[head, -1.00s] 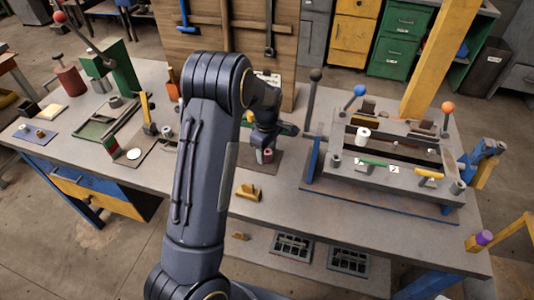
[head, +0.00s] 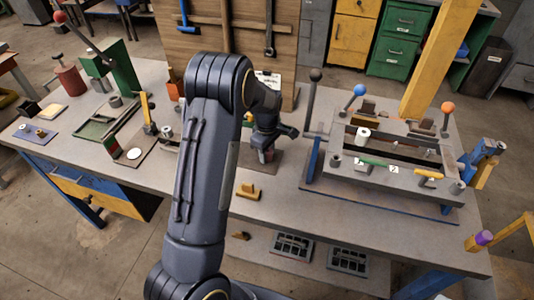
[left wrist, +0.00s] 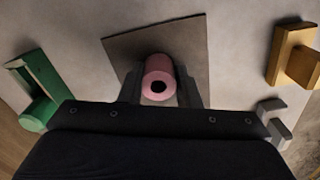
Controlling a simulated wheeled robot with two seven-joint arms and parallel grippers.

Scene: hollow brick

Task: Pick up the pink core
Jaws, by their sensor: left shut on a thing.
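The pink core (left wrist: 158,72) is a short pink cylinder with a dark hole in its end. In the left wrist view it sits between the two fingers of my left gripper (left wrist: 160,92), which is shut on it. It is over a square grey-brown mat (left wrist: 190,38); I cannot tell whether it still touches the mat. In the head view the left gripper (head: 266,155) is over the middle of the bench, and its fingers and wrist mostly hide the core. My right gripper does not show.
A yellow block (head: 247,191) lies on the bench in front of the gripper. A large grey frame press (head: 380,180) with levers stands to the right. A green part (left wrist: 38,85) shows at the left in the wrist view. The front middle of the bench (head: 290,225) is clear.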

